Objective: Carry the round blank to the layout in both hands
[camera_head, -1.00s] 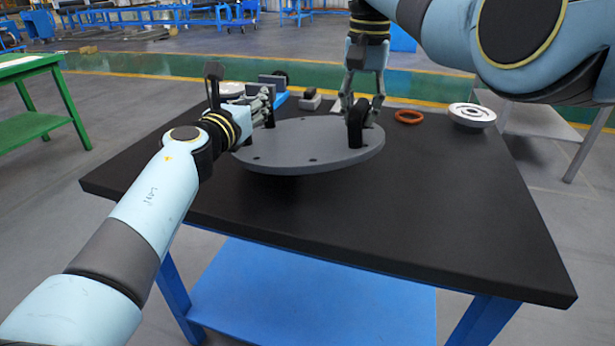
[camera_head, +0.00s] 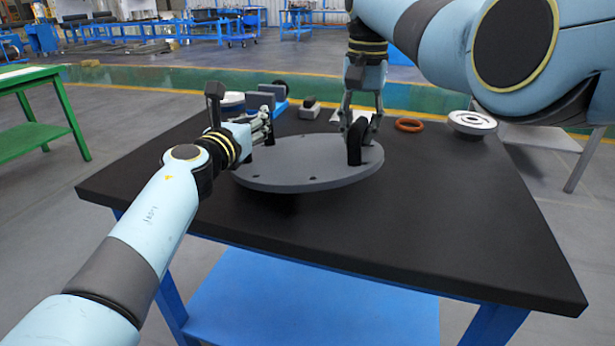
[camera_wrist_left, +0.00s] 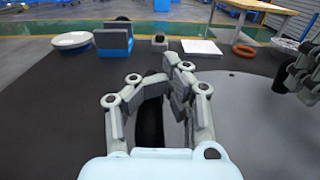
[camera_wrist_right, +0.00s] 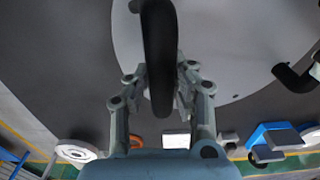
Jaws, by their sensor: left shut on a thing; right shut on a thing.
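The round blank (camera_head: 300,172) is a flat grey disc with small holes and two black handles. It is roughly level, low over the black table; any gap beneath is hard to judge. My left gripper (camera_head: 266,128) is shut on its left handle, which shows dark between the fingers in the left wrist view (camera_wrist_left: 150,118). My right gripper (camera_head: 358,122) is shut on the right handle (camera_head: 356,148), seen large in the right wrist view (camera_wrist_right: 160,50). I cannot identify the layout for certain; a white flat piece (camera_head: 339,116) lies behind the disc, partly hidden.
At the back of the black table (camera_head: 440,225) are a blue and grey block fixture (camera_head: 272,98), a small grey block (camera_head: 310,108), an orange ring (camera_head: 409,125) and a white round part (camera_head: 472,121). A round white-topped blue part (camera_head: 231,101) is behind my left wrist. The table's front and right are clear.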

